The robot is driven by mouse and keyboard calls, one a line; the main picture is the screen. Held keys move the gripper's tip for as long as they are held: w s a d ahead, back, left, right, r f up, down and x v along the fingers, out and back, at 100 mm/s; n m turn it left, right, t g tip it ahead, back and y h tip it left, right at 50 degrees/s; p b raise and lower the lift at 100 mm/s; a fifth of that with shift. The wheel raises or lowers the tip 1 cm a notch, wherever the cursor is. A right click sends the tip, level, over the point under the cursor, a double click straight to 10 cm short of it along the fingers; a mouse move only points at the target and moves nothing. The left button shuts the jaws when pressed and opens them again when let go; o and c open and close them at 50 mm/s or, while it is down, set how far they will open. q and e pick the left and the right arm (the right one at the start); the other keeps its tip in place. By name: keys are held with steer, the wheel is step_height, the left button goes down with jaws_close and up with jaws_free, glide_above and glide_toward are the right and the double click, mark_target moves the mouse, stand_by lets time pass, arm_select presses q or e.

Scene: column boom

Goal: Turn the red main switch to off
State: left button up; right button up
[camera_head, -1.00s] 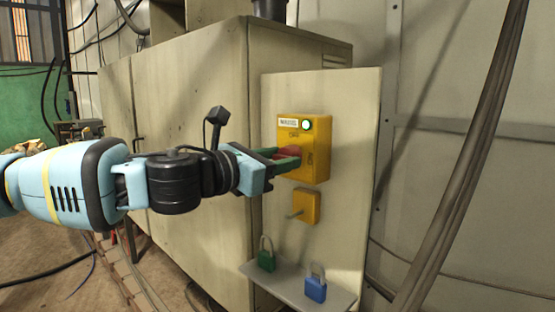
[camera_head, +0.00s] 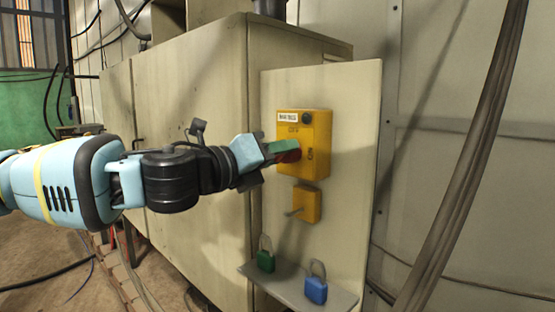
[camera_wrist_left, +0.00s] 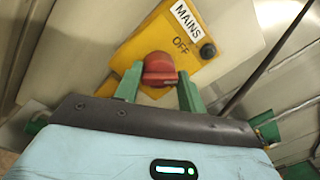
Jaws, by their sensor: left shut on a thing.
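The yellow switch box (camera_head: 318,130) is fixed to the upright panel. It carries a white MAINS label (camera_wrist_left: 186,18), the word OFF above the knob and ON at its right side. The red main switch (camera_wrist_left: 158,72) is a round knob with a raised grip. My left gripper (camera_head: 285,153) is shut on the red switch, one green finger on each side of it in the left wrist view (camera_wrist_left: 158,85). In the head view the gripper is rolled and hides much of the knob. The indicator lamp (camera_head: 306,118) is dark. My right gripper is not in view.
A smaller yellow box (camera_head: 306,204) with a short lever sits below the switch box. A green padlock (camera_head: 265,255) and a blue padlock (camera_head: 316,285) stand on a grey shelf (camera_head: 290,288) lower down. A thick cable (camera_head: 458,170) hangs at the right.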

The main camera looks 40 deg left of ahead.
arm_select(q)
steer(key=shift+f+n+y+b, duration=0.15)
steer(key=shift+n+b, duration=0.6)
steer(key=shift+n, duration=1.5)
steer(key=shift+f+n+y+b, duration=0.15)
steer(key=shift+n+b, duration=0.55)
steer(key=shift+n, duration=1.55)
steer(key=o, duration=0.9)
steer(key=shift+r, duration=0.1)
steer(key=shift+r, duration=0.1)
